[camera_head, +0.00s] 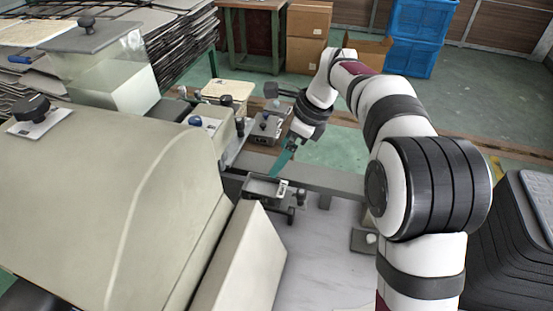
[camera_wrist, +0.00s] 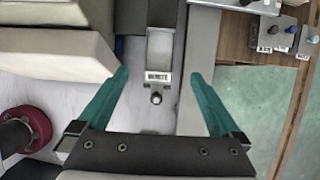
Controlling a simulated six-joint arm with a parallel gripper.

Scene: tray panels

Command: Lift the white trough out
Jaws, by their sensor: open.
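The trough (camera_wrist: 160,48) is a narrow, pale-bottomed channel in the middle of the wrist view, with a small printed label and a dark round knob (camera_wrist: 156,97) at its near end. In the head view the trough (camera_head: 262,187) looks like a small dark-rimmed tray beside the cream machine, its label and knob at its right end. My gripper (camera_wrist: 159,75) is open and empty. Its two teal fingers lie to the left and right of the trough's labelled end in the wrist view, apart from it. In the head view my gripper (camera_head: 277,170) hangs just above the trough; only one finger shows clearly.
The large cream machine housing (camera_head: 120,190) fills the left. A grey rail (camera_head: 325,178) runs right from the trough. Small devices with knobs (camera_head: 265,127) stand behind. A small dark plate (camera_head: 364,240) lies on the pale surface at right, which is otherwise largely bare.

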